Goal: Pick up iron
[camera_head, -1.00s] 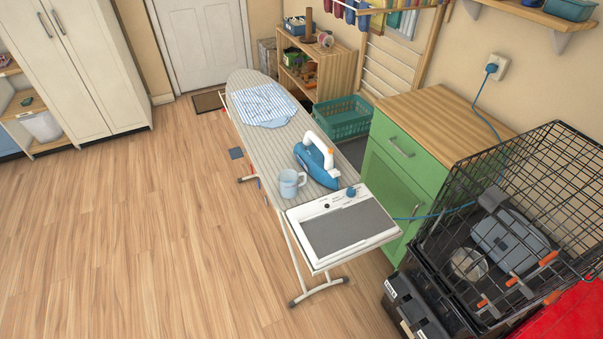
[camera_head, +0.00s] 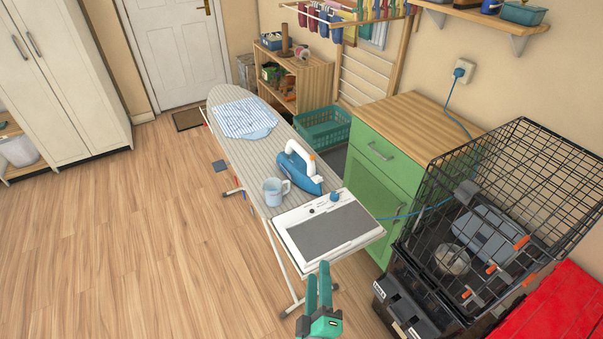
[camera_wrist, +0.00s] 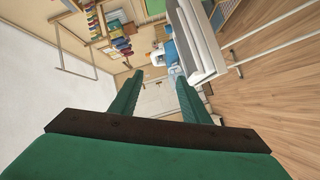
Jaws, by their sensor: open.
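The iron (camera_head: 299,168) is blue with a white handle and stands on the ironing board (camera_head: 232,148), just behind the white rest plate at the board's near end. In the wrist view the iron (camera_wrist: 169,49) is small and distant, above the gap between my fingers. My gripper (camera_head: 318,270) is green, open and empty. It is in front of the board's near end, well apart from the iron. In the wrist view my gripper (camera_wrist: 158,82) shows both fingers spread with nothing between them.
A light blue mug (camera_head: 275,191) stands close to the iron's left. A folded striped cloth (camera_head: 245,118) lies farther back. A green cabinet (camera_head: 375,190) is right of the board, and a black wire crate (camera_head: 500,220) stands at the right. The floor at left is clear.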

